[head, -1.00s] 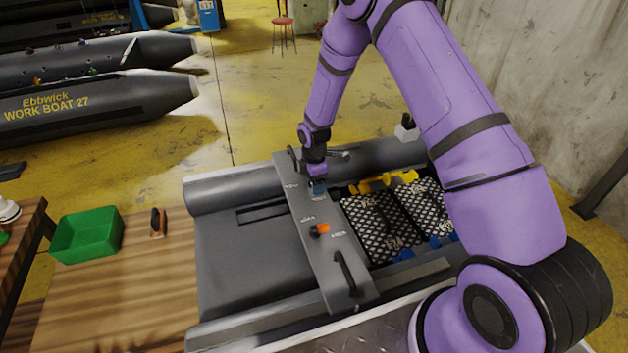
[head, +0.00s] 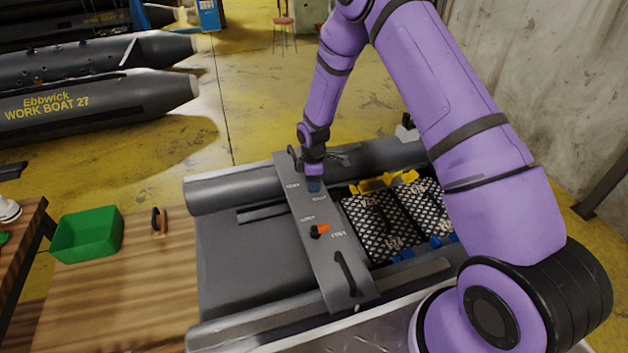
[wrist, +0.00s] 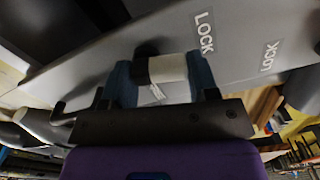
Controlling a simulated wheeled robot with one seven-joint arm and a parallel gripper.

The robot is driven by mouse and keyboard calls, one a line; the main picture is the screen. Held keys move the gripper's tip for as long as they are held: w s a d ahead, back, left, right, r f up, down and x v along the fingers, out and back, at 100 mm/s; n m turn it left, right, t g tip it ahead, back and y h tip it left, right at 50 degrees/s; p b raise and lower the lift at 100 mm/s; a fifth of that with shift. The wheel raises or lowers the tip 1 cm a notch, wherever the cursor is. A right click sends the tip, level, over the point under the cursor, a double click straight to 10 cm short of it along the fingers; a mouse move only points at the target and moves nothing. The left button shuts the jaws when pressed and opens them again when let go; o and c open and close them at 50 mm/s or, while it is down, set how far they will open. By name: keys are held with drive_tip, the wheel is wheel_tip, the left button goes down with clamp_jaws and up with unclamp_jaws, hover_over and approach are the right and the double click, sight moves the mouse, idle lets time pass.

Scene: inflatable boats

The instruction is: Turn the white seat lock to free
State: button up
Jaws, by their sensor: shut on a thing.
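The white seat lock (wrist: 168,69) shows in the wrist view as a white block with a black end, on the grey seat board (head: 345,243). My gripper (head: 314,187) reaches down to the far part of the board. In the wrist view its blue fingertips (wrist: 163,80) are shut on the lock, one on each side. A LOCK label (wrist: 204,32) is printed beside it, and another label is partly covered near the near fingertip. In the head view my gripper hides the white lock.
An orange lock (head: 320,231) and a black handle (head: 345,272) sit nearer on the board. Net-covered compartments (head: 390,222) lie to the right. A green bin (head: 88,235) and a small black-and-brown object (head: 159,222) are on the wooden table at left.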

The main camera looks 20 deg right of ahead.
drive_tip(key=m, duration=0.3)
drive_tip(key=shift+w+a+m, duration=0.1)
drive_tip(key=shift+a+m, duration=0.15)
drive_tip(key=shift+m, duration=0.15)
drive_tip(key=m, duration=0.3)
drive_tip(key=shift+w+a+m, duration=0.15)
drive_tip(key=shift+m, duration=0.15)
drive_tip(key=m, duration=0.4)
drive_tip(key=shift+w+a, duration=0.15)
drive_tip(key=shift+w, duration=0.1)
drive_tip(key=shift+w+m, duration=0.2)
drive_tip(key=shift+m, duration=1.8)
drive_tip(key=o, duration=0.9)
wheel_tip(320, 180, up, 11)
drive_tip(key=shift+f, duration=0.1)
